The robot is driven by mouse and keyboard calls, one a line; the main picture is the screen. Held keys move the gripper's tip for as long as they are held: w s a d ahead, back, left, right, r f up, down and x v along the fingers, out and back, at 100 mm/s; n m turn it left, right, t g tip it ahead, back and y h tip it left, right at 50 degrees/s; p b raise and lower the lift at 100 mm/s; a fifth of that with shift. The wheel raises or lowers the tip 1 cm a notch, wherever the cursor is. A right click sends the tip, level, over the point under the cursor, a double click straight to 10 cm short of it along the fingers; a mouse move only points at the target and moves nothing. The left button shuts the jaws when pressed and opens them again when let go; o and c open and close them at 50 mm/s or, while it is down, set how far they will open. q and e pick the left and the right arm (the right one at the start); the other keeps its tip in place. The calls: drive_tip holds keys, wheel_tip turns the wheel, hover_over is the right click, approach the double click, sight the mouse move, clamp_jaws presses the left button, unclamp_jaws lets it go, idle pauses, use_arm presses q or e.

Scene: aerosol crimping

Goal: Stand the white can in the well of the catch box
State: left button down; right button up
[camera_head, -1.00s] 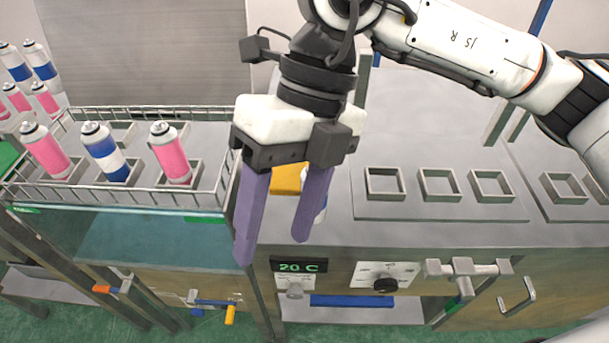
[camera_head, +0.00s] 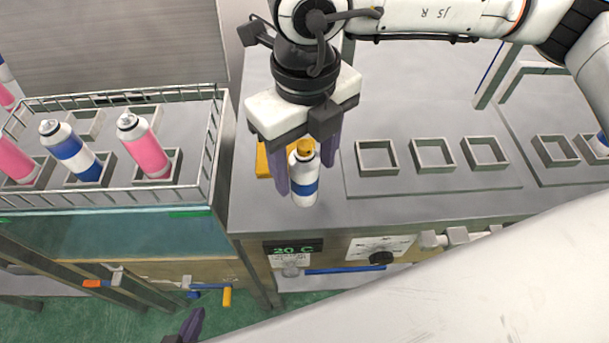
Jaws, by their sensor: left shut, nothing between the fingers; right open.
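A white can (camera_head: 304,190) with a blue band and an orange top stands upright near the front edge of the steel counter. My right gripper (camera_head: 305,176) points down at the can, open, with one finger on each side of it in the picture; I cannot tell whether the fingers touch it. My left gripper (camera_head: 190,325) is at the bottom edge, shut and empty, only its dark purple tip showing. A yellow block (camera_head: 263,160) is partly hidden behind the can and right gripper. I cannot tell which holder is the catch box.
Square holders (camera_head: 433,154) stand empty on the counter to the right. Another blue-banded can (camera_head: 601,143) is cut off at the right edge. A wire-railed tray (camera_head: 208,160) at left holds pink cans (camera_head: 143,146) and a blue-and-white can (camera_head: 70,150). A large white arm link covers the lower right.

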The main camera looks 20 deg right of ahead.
drive_tip(key=shift+f, duration=0.75)
drive_tip(key=c, duration=1.2)
drive_tip(key=shift+c, duration=0.6)
drive_tip(key=shift+r, duration=0.15)
